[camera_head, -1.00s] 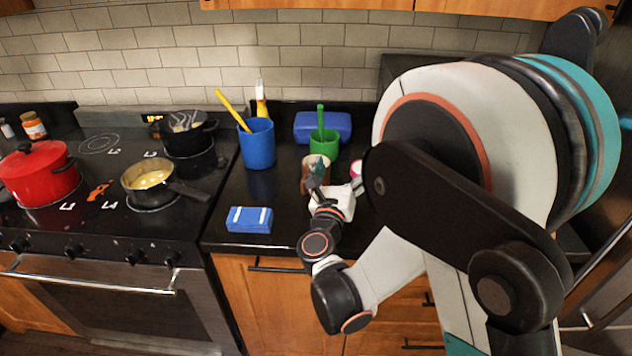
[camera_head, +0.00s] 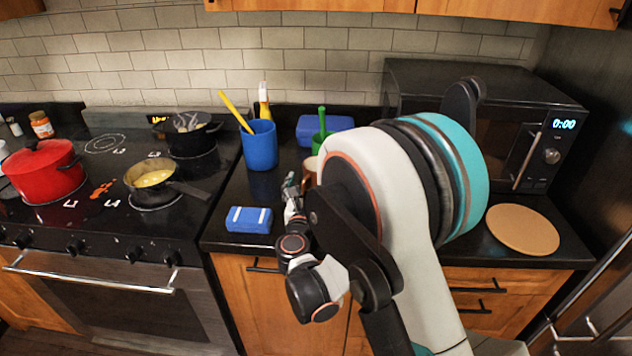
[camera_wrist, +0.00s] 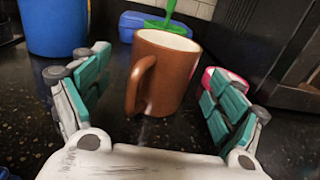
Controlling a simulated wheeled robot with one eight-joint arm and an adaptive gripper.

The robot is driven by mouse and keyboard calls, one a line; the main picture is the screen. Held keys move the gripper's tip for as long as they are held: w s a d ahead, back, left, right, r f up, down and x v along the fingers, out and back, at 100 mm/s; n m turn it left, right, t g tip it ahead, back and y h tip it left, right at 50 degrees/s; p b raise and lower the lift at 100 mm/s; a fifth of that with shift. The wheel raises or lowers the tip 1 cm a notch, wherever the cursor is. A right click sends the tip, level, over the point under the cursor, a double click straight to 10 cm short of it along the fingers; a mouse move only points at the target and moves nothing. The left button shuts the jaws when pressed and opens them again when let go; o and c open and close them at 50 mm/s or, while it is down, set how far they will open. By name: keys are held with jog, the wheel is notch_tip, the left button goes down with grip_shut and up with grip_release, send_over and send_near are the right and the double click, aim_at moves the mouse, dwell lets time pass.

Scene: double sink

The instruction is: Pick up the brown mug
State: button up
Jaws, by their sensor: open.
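The brown mug (camera_wrist: 172,75) stands upright on the dark counter in the wrist view, its handle toward the left and its inside pale. In the head view only a sliver of the mug (camera_head: 309,168) shows beside my arm. My gripper (camera_wrist: 155,98) is open, with one teal-padded finger on each side of the view and the mug ahead between them. I see no finger touching the mug. In the head view my gripper (camera_head: 291,190) is partly hidden and sits just left of the mug.
A blue cup (camera_head: 260,146) with a yellow utensil, a green cup (camera_head: 318,140) and a blue box (camera_head: 340,124) stand behind. A pink item (camera_wrist: 222,78) is right of the mug. A blue-and-white sponge (camera_head: 249,219) lies front left. A microwave (camera_head: 510,150) and round board (camera_head: 522,229) are at right.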

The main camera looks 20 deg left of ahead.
jog(key=w+b, duration=0.1)
jog(key=w, duration=0.1)
jog(key=w+f+b, duration=0.1)
jog(key=w, duration=0.1)
jog(key=shift+w+a, duration=0.15)
jog(key=shift+w, duration=0.05)
jog(key=shift+w+r, duration=0.1)
jog(key=shift+w, duration=0.25)
jog(key=c, duration=1.4)
jog(key=shift+o, duration=0.2)
jog(key=shift+r, duration=0.1)
